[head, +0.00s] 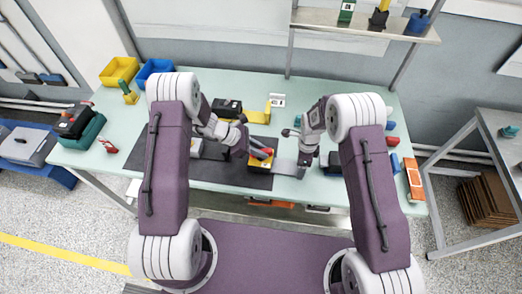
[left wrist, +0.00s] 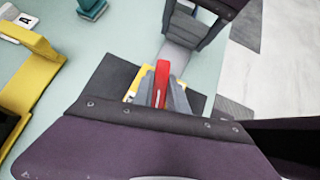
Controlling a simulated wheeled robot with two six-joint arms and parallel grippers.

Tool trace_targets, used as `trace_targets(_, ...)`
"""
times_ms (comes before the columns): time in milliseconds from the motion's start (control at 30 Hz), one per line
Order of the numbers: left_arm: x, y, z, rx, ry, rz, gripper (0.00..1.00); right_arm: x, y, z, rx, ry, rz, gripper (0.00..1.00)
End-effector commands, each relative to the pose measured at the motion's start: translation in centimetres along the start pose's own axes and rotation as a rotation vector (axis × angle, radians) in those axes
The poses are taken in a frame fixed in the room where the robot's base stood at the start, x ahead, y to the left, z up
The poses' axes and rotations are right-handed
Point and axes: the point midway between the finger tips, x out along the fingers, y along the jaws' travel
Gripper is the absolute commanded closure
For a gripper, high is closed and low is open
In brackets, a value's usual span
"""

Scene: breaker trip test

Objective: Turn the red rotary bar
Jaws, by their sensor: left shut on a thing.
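The red rotary bar (left wrist: 162,80) stands between the two grey fingers of my left gripper (left wrist: 163,95), which is shut on it. In the head view my left gripper (head: 261,152) is over a yellow and black unit (head: 262,165), and a little red shows at its fingers. The unit's yellow edges show around the fingers in the left wrist view; the rest is hidden by the gripper. My right gripper (head: 303,164) is just right of the unit, pointing down. Its fingertips are not clear enough to tell whether it is open or shut.
The unit lies on a dark mat (head: 162,150) on the pale green table (head: 235,90). A yellow bracket (head: 258,116) and a black device (head: 228,107) stand behind. Yellow (head: 119,70) and blue (head: 154,71) bins are at the back left. Several small items crowd the right side.

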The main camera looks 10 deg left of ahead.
Motion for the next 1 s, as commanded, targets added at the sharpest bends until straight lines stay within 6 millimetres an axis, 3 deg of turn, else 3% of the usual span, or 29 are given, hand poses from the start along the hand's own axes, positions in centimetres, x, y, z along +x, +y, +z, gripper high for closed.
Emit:
trace_targets(500, 0.11, -0.24, 0.25, -0.334, -0.002, 0.329, 1.0, 0.01, 0.02, 0.09, 0.0, -0.001, 0.0, 0.92)
trace_targets(1000, 0.11, -0.08, 0.25, -0.528, -0.003, 0.528, 1.0, 0.0, 0.02, 0.17, -0.002, -0.001, -0.001, 0.92)
